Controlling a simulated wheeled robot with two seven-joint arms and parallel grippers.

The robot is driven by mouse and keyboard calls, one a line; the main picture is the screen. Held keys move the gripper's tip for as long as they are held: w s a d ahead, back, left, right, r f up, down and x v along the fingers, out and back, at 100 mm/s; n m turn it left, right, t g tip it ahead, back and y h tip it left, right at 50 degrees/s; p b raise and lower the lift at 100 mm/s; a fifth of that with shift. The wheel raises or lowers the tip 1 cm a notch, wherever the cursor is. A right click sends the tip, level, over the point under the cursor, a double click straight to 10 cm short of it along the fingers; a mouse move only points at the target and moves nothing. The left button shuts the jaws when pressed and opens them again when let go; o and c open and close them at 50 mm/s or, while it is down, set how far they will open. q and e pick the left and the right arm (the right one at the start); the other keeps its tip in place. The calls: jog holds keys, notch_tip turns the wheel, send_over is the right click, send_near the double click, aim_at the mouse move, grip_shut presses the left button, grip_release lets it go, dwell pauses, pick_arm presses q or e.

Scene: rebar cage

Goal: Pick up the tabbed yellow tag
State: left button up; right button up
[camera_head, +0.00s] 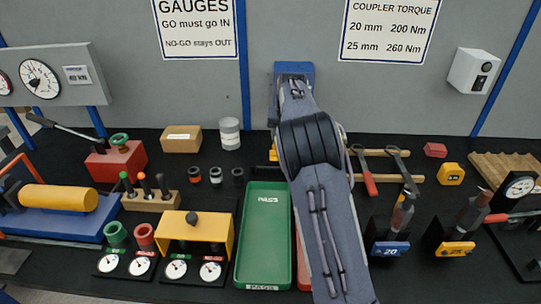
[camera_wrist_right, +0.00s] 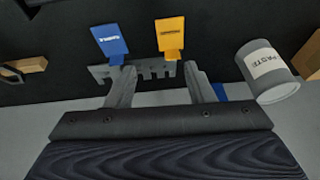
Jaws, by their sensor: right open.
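The yellow tag (camera_wrist_right: 171,34) shows in the right wrist view, with a dark printed label and a narrower tab at its lower end. The tab meets a grey slotted rack (camera_wrist_right: 150,71). A blue tag (camera_wrist_right: 109,42) stands to its left at the same rack. My right gripper (camera_wrist_right: 158,70) is open, with one finger on each side of the rack's slots and nothing visibly held. The yellow tag lies beyond the fingertips, nearer the right finger. In the head view my right arm hides the gripper and most of the rack area. My left gripper is not in view.
A grey paste jar (camera_wrist_right: 268,70) stands close to the right finger in the wrist view. In the head view, a green tray (camera_head: 263,235) lies left of my arm, and pliers (camera_head: 365,170) lie right of it. Black bench top shows between the items.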

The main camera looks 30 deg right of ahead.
jog(key=shift+h, duration=0.4)
jog(key=w, duration=0.1)
jog(key=w+f, duration=0.2)
jog(key=shift+w+a+f, duration=0.15)
jog(key=shift+w+a, duration=0.15)
jog(key=shift+a, duration=0.05)
jog(key=p+x, duration=0.1)
jog(key=x, duration=0.5)
jog(key=shift+w+f, duration=0.15)
jog(key=shift+f, duration=0.1)
jog(key=c, duration=0.7)
jog(key=shift+r, duration=0.1)
